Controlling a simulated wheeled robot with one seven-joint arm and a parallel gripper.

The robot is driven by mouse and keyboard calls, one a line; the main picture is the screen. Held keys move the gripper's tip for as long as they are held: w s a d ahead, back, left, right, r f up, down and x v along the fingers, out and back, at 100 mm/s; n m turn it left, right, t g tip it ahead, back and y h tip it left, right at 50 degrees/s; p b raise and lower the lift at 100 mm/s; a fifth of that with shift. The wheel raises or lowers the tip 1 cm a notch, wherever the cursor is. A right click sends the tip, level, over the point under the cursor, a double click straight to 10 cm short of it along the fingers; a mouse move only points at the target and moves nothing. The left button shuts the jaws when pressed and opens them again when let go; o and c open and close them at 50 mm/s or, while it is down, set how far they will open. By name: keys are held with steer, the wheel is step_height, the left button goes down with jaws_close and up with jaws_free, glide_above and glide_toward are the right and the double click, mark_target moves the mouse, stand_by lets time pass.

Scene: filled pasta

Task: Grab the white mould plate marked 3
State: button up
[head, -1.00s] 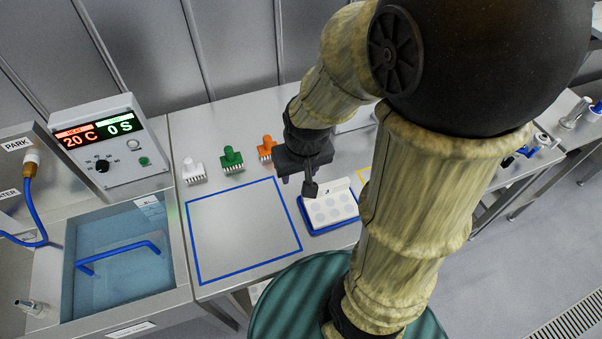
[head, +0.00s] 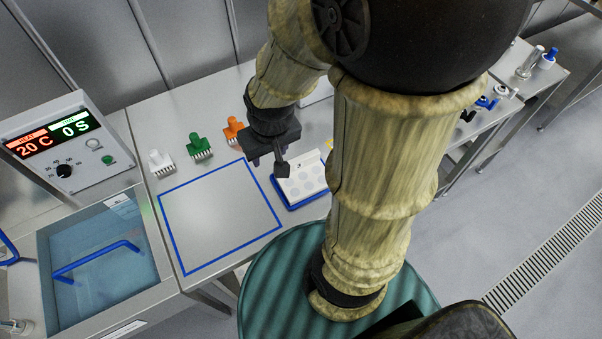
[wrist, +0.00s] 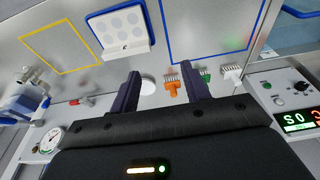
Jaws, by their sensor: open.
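The white mould plate (head: 303,182) with pale round wells lies on a blue-rimmed base (head: 280,191) on the steel table, with a small dark 3 on its raised tab. My gripper (head: 268,167) is just above and left of the plate in the head view, apart from it as far as I can tell. In the wrist view the plate (wrist: 120,27) is at the top, beyond my gripper's fingers (wrist: 160,84). The fingers are spread with nothing between them held. My arm hides part of the table right of the plate.
A blue-outlined square (head: 222,215) on the table is bare. White (head: 160,162), green (head: 199,146) and orange (head: 233,129) pronged tools stand behind it. A water bath (head: 97,261) with a blue handle and a control box (head: 63,146) are at left.

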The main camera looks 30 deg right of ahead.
steer(key=shift+c, duration=0.2)
stand_by(0.3)
